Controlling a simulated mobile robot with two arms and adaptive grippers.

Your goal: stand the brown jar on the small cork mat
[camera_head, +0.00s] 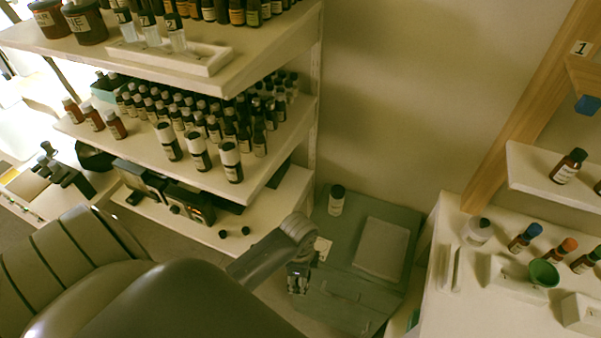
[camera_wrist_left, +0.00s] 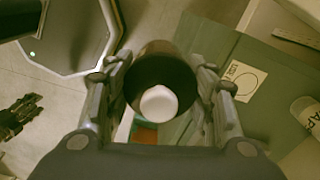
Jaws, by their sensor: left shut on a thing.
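My left gripper (camera_head: 298,278) hangs by the near left edge of the grey-green cabinet. In the left wrist view my left gripper (camera_wrist_left: 165,100) is shut on the brown jar (camera_wrist_left: 152,57), a dark round vessel with a pale round knob or cap at its middle. In the head view the jar is mostly hidden by the gripper and cannot be made out. A small tan square (camera_wrist_left: 243,82) with a drawn ring and lettering lies on the cabinet top, right of the jar and apart from it. It may be the cork mat; it also shows in the head view (camera_head: 322,248).
The grey-green cabinet (camera_head: 348,240) bears a pale flat pad (camera_head: 382,248) and a white-labelled bottle (camera_head: 336,203). Shelves crowded with bottles (camera_head: 198,152) stand at left. A pale bench (camera_head: 440,290) with bottles and a green bowl (camera_head: 544,272) stands at right.

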